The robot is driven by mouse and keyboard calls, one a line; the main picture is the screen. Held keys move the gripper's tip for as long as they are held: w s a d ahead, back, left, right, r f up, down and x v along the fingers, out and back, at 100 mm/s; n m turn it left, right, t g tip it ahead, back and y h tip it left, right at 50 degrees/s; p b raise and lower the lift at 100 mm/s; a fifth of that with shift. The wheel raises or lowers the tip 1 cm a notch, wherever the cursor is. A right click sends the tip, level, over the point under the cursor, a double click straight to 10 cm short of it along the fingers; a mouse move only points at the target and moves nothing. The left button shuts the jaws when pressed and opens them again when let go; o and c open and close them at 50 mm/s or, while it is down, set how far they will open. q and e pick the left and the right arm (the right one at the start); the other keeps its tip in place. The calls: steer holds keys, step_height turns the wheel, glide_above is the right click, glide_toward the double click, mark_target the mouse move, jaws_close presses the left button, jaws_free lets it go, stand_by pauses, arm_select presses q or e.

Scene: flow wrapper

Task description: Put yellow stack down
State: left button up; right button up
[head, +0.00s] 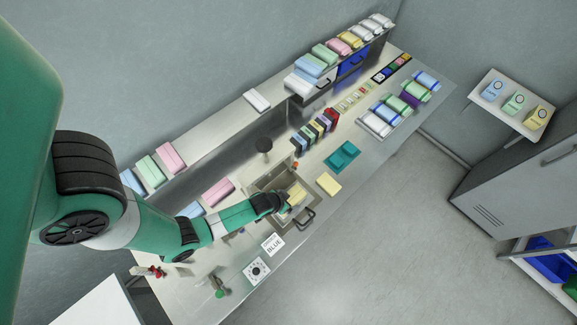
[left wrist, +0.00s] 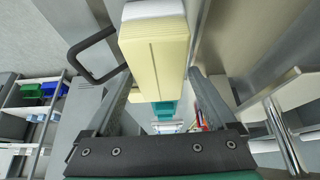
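The yellow stack (head: 297,194) is at the fingers of my left gripper (head: 286,201), above or in the metal-rimmed well in the counter. In the left wrist view the pale yellow stack (left wrist: 154,45) lies between the two fingers of my left gripper (left wrist: 160,85), which reach its sides. A white layer shows at its far end. I cannot tell whether its underside touches anything. A flat yellow pad (head: 329,184) lies on the counter to the right of the well. My right gripper is not in view.
A teal tray (head: 343,156) lies beyond the yellow pad. A dark handle (head: 305,219) stands at the well's front edge. A "BLUE" card (head: 272,245) and a dial plate (head: 256,270) lie nearer. A row of coloured packs (head: 315,130) stands behind.

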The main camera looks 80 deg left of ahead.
arm_select(q)
steer(key=shift+o, duration=0.4)
steer(key=shift+r+p, duration=0.3)
steer(key=shift+r, duration=0.05)
steer(key=p+v, duration=0.3)
steer(key=v, duration=0.8)
steer(key=shift+s+r, duration=0.2)
steer(key=shift+r, duration=0.1)
steer(key=shift+w+d, duration=0.1)
steer(key=shift+d, duration=0.05)
